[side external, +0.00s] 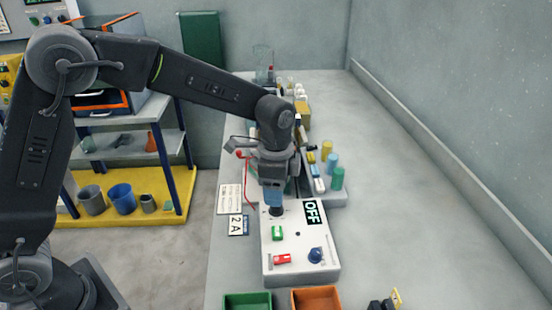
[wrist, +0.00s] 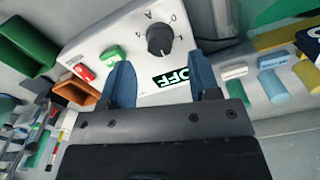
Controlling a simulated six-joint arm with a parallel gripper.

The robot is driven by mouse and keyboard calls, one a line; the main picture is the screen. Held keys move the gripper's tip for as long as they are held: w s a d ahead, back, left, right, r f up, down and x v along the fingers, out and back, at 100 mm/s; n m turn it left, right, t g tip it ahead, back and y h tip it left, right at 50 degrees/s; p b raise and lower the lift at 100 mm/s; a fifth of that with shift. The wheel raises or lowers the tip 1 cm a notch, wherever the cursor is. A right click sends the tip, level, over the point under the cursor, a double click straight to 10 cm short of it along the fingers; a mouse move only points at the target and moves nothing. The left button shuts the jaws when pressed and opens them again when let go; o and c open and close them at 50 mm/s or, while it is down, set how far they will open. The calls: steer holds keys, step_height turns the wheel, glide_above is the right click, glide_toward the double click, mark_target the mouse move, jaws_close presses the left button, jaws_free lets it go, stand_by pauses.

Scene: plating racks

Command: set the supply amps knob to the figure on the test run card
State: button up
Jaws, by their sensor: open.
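The white supply box (side external: 270,262) stands on the bench, its display (side external: 311,212) reading OFF. A black knob (wrist: 159,40) with small letters around it, including an A, sits at its far end. The side view also shows this knob (side external: 277,211) just below my gripper (side external: 274,203). In the wrist view, my gripper's blue fingers (wrist: 160,62) are apart and empty, with the knob beyond the gap between their tips. A card (side external: 238,225) reading 2A lies left of the box. A larger card (side external: 229,198) behind it has print too small to read.
Green (side external: 247,301) and orange (side external: 316,300) bins stand in front. The bench's right side is clear.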

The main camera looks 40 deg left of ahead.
step_height(320, 180, up, 10)
stand_by(0.3)
steer(key=s+a+r+n+t, duration=0.1)
steer(key=s+a+r+n, duration=0.2)
steer(key=s, duration=0.3)
steer(key=s+a+r+n+t, duration=0.2)
steer(key=s+a+n, duration=0.1)
steer(key=s, duration=0.2)
steer(key=s+a+f+n+t, duration=0.1)
steer(key=s+a+n, duration=0.1)
steer(key=s, duration=0.4)
steer(key=s+a+f+n+t, duration=0.1)
steer(key=s+a+f+n, duration=0.1)
steer(key=s+n, duration=0.2)
steer(key=shift+s+t, duration=0.3)
steer(key=shift+s, duration=0.85)
